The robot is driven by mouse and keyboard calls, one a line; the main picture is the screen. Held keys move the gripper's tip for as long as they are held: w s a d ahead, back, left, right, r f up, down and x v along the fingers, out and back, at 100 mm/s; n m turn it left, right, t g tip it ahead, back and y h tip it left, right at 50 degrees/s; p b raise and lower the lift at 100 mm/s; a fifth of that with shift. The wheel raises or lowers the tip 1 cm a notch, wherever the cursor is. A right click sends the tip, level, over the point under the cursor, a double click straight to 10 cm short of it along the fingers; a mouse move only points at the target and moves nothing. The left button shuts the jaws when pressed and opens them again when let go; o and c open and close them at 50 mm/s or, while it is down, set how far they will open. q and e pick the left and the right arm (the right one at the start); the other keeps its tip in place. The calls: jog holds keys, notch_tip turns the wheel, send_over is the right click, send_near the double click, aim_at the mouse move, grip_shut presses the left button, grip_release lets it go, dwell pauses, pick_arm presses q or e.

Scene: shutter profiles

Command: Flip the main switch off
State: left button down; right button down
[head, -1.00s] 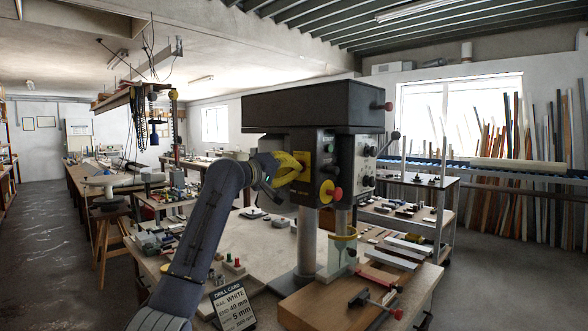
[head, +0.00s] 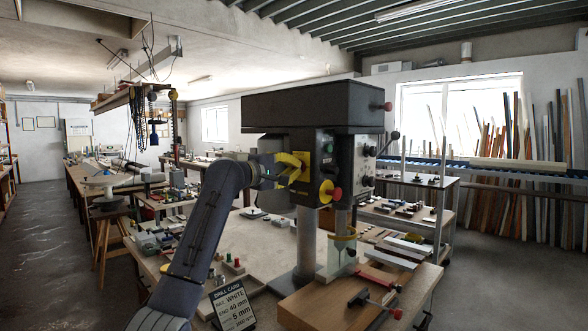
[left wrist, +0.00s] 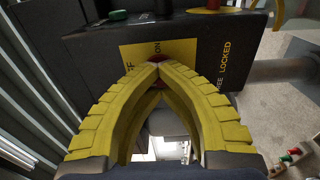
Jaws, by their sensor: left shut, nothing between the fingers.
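The drill press (head: 312,106) stands on the bench with a dark control box (head: 325,170). In the left wrist view, a yellow plate (left wrist: 130,65) marked ON, with a partly covered word ending in FF, is on the box. A red part, seemingly the main switch (left wrist: 157,57), shows just behind my fingertips; most of it is hidden, so its position cannot be read. My left gripper (head: 302,168) is shut and empty, its yellow fingertips (left wrist: 155,66) meeting at the switch. I cannot tell whether they touch it. My right gripper is not in view.
A red mushroom knob on a yellow disc (head: 331,192) sits low on the box; a green button (left wrist: 118,15) is also on it. A drill card (head: 232,305) stands on the bench. A vice (head: 365,300) with red-tipped handles sits at the front right.

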pick_arm(q)
jog(key=shift+w+a+r, duration=0.1)
jog(key=shift+a+r, duration=0.25)
jog(key=shift+a, duration=0.1)
jog(key=c, duration=1.2)
grip_release()
jog(key=shift+f, duration=0.1)
jog(key=shift+c, duration=0.2)
jog(key=shift+o, duration=1)
jog(key=shift+a+f, duration=0.1)
jog(key=shift+a, duration=0.1)
jog(key=shift+o, duration=1.2)
jog(key=shift+d, duration=0.1)
jog(key=shift+o, duration=0.2)
jog(key=shift+d+f, duration=0.1)
jog(key=shift+d, duration=0.1)
jog(key=v, duration=1.2)
